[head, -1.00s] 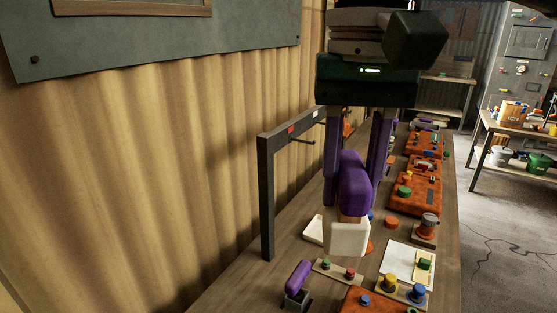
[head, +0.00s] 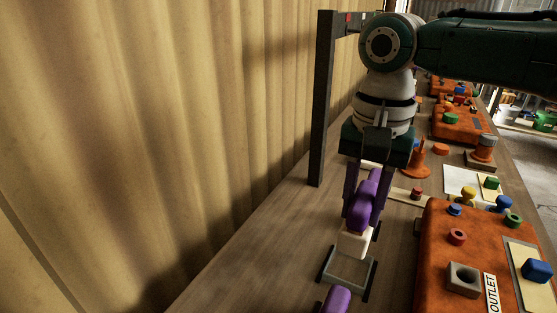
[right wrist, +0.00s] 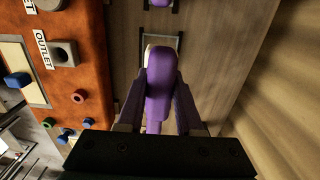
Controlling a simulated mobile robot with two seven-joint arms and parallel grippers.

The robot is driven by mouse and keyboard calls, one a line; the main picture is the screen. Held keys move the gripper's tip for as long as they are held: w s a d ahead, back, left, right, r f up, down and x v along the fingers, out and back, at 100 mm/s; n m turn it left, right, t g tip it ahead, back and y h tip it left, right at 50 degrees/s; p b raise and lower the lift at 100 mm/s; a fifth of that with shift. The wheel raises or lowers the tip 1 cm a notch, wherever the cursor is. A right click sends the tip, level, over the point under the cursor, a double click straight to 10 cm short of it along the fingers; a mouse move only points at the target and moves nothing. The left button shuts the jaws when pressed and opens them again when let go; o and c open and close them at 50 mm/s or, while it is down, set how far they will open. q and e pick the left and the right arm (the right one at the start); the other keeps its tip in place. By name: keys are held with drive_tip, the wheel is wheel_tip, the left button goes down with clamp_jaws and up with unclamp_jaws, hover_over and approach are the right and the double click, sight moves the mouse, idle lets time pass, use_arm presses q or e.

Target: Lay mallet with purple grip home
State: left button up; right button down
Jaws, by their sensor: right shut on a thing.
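My right gripper (head: 362,205) is shut on the mallet's purple grip (head: 366,200). The mallet's cream head (head: 354,242) hangs below the fingers. It is over or at a grey cradle with dark side bars (head: 346,271) on the bench; I cannot tell whether they touch. In the right wrist view the purple grip (right wrist: 159,88) lies between my fingers, with a dark-barred frame (right wrist: 164,40) beyond it. A second purple-handled thing (head: 335,300) is partly cut off at the bottom of the head view. My left gripper is not in view.
An orange panel box (head: 440,245) with coloured knobs and an "OUTLET" label stands close on the right. An orange cone (head: 416,160) is behind. A dark post (head: 322,100) rises at the bench's left edge, by the corrugated wall. Bare bench (head: 240,265) lies left of the cradle.

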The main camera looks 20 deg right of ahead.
drive_tip(key=shift+r, duration=0.1)
drive_tip(key=shift+r+p, duration=0.15)
drive_tip(key=shift+p, duration=0.45)
drive_tip(key=shift+f+b, duration=1.2)
drive_tip(key=shift+f, duration=1.2)
drive_tip(key=shift+p, duration=0.35)
